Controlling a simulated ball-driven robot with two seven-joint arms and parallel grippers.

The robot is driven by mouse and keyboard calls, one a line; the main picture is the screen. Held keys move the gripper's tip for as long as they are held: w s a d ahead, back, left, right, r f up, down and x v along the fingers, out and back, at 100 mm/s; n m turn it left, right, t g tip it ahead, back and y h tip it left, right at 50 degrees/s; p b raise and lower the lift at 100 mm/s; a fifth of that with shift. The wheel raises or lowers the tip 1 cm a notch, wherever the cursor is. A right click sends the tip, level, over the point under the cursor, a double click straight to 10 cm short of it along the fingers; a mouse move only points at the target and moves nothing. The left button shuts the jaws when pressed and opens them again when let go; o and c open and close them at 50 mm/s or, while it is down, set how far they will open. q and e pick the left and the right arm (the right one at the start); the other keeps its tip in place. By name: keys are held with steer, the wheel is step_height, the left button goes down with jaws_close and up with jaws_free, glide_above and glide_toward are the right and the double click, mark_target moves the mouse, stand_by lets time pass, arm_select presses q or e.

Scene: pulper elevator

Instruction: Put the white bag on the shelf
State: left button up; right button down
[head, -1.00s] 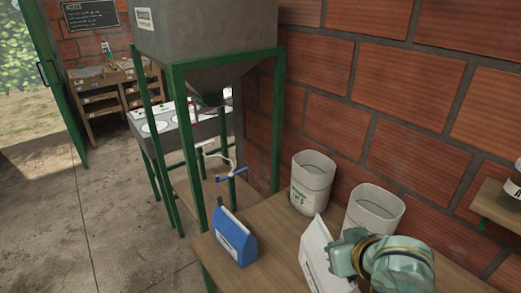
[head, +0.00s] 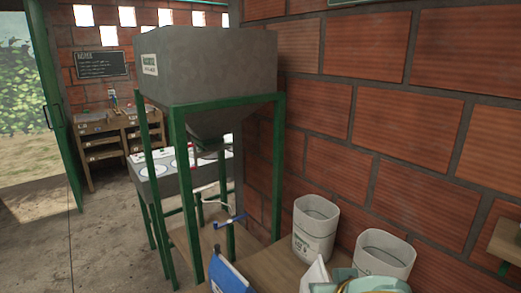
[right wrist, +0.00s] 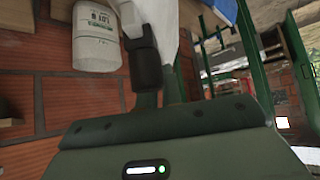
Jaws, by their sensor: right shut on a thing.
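The white bag (head: 316,276) shows only its upper part at the bottom edge of the head view, in front of the two pale round containers. My right gripper (right wrist: 147,62) is shut on the white bag, which shows at the top of the right wrist view (right wrist: 158,18). In the head view my right arm is cut off at the bottom edge, beside the bag. A wooden shelf (head: 508,238) with a green edge is on the brick wall at the right edge of the head view. My left gripper is not in view.
Two pale containers (head: 315,229) (head: 384,257) stand on the wooden table (head: 272,268) by the wall. A blue bag (head: 227,276) stands at the table's left end. A grey hopper (head: 208,68) on a green frame rises behind it. Open floor lies at the left.

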steer(key=shift+w+a+r+n+y, duration=0.1)
steer(key=shift+a+r+n+y, duration=0.15)
steer(key=shift+a, duration=0.35)
steer(key=shift+w+a+r+n+y, duration=0.15)
steer(key=shift+a+r, duration=0.2)
steer(key=shift+a, duration=0.2)
steer(key=w+d+r, duration=0.5)
steer(key=d+r, duration=0.4)
steer(key=r, duration=0.1)
steer(key=shift+w+d+m+h, duration=0.15)
steer(key=shift+d+m+h, duration=0.15)
steer(key=shift+m+h, duration=0.1)
steer(key=shift+r, duration=0.15)
